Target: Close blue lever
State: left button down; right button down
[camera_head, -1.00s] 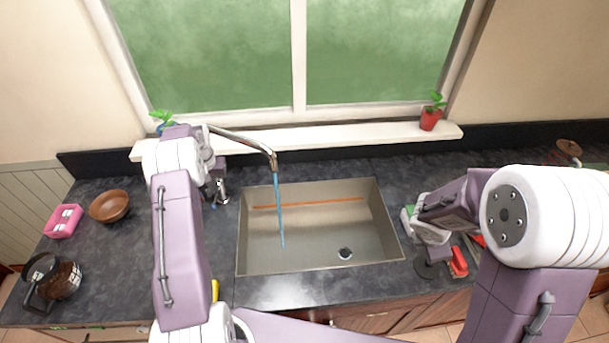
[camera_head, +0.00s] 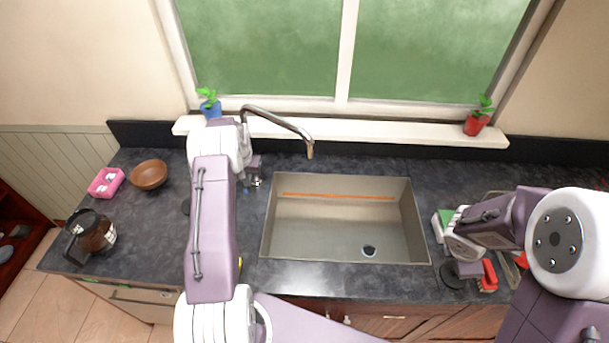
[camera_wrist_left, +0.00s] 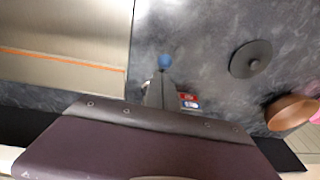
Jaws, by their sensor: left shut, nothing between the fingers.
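The faucet (camera_head: 285,125) arches from the counter behind the sink, and no water runs from its spout. My left gripper (camera_head: 253,168) is at the faucet base, close to the lever and partly hidden by my arm. It is shut and empty; whether it touches the lever is unclear. My right gripper (camera_head: 462,246) is over the counter right of the sink, its fingers not clearly visible.
The empty sink (camera_head: 345,225) is in the middle. A wooden bowl (camera_head: 149,175), a pink holder (camera_head: 106,182) and a coffee pot (camera_head: 95,232) stand on the left. A red brush (camera_head: 488,276) lies at right. Potted plants (camera_head: 210,106) stand on the windowsill.

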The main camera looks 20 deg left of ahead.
pick_arm(q)
jog(key=shift+s+d+r, duration=0.1)
jog(key=shift+s+r, duration=0.05)
jog(key=shift+s, duration=0.05)
jog(key=shift+w, duration=0.15)
jog(key=shift+p, duration=0.3)
notch_tip(320, 180, up, 13)
jog(key=s+d+b, duration=0.1)
jog(key=s+d, duration=0.1)
jog(key=shift+s+d, duration=0.2)
jog(key=shift+s, duration=0.2)
